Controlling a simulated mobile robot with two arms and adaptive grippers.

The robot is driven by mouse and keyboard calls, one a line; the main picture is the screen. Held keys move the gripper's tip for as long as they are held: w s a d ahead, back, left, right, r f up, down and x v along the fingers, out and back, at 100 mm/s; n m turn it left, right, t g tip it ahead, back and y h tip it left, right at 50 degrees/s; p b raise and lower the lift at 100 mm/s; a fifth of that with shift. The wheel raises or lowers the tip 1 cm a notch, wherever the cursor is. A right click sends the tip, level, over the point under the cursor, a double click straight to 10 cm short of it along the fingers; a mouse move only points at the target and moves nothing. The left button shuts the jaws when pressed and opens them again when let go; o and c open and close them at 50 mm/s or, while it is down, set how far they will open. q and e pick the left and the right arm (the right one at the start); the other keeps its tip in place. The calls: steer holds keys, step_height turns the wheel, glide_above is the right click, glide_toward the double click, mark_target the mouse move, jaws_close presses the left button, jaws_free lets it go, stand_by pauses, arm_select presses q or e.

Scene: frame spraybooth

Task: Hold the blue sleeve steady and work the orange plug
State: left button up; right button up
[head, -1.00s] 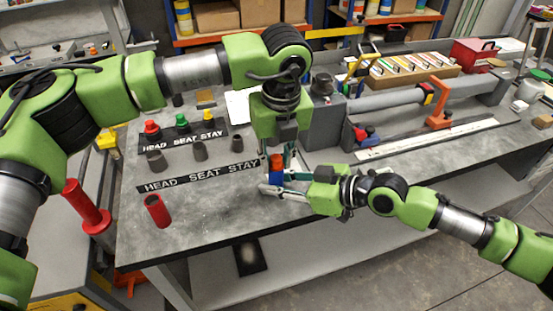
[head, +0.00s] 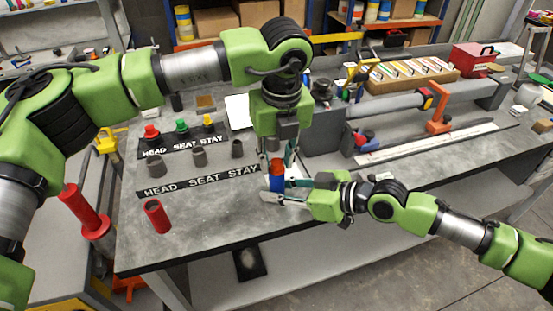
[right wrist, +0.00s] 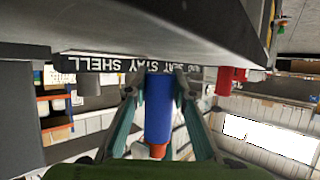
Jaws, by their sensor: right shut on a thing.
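The blue sleeve (head: 277,183) is upright over the front part of the bench, and it also shows in the right wrist view (right wrist: 158,105). The orange plug (head: 277,167) sits at its upper end; the right wrist view shows it at the sleeve's lower end (right wrist: 158,151). My right gripper (head: 290,192) comes in from the right, shut on the sleeve with a finger on each side. My left gripper (head: 279,160) points down from above, its fingers apart around the plug's top. Whether a finger touches the plug is unclear.
A red tube (head: 157,216) stands at the bench's front left. Lettered strips (head: 200,180), grey cups (head: 199,157) and coloured plugs (head: 181,126) lie to the left. A grey pipe with an orange clamp (head: 438,112) is at the right. The front middle of the bench is clear.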

mark_target(279, 174)
arm_select(q)
steer(key=shift+o, duration=1.3)
steer(key=shift+r, duration=0.15)
arm_select(e)
steer(key=shift+s+d+f, duration=0.1)
steer(key=shift+f, duration=0.15)
steer(key=shift+r, duration=0.25)
arm_select(q)
step_height(279, 174, up, 11)
steer(key=s, duration=0.1)
steer(key=shift+s+d+r, duration=0.2)
steer(key=shift+s+d, duration=0.1)
arm_select(e)
steer(key=shift+r, duration=0.15)
arm_select(q)
steer(key=shift+r, duration=0.1)
steer(key=shift+c, duration=1)
steer(key=f+t, duration=0.1)
steer(key=f, duration=0.6)
steer(key=w+f+t, duration=0.1)
steer(key=f, duration=0.3)
steer(key=shift+a+f+t+y, duration=0.2)
steer(key=shift+t+y, duration=0.1)
steer(key=shift+y, duration=0.1)
